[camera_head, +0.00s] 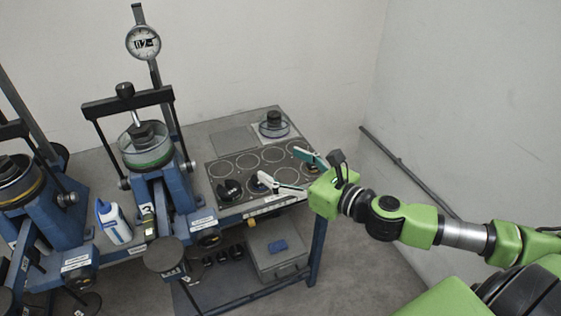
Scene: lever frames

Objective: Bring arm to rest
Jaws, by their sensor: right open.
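My right arm comes in from the right edge, with green and dark links. Its green gripper (290,170) is open, with two slim fingers spread apart over the right end of the table. No object shows between the fingers. Beneath and beyond them is a dark plate (236,166) with several round outlines. My left gripper is not in this view.
Blue lever frames (170,190) stand on the table at the left, one with a dial gauge (143,42). A white bottle (114,222) stands between frames. A glass dish with a dark weight (273,124) sits at the back. A grey box (277,252) is below. A wall rail (410,172) runs at right.

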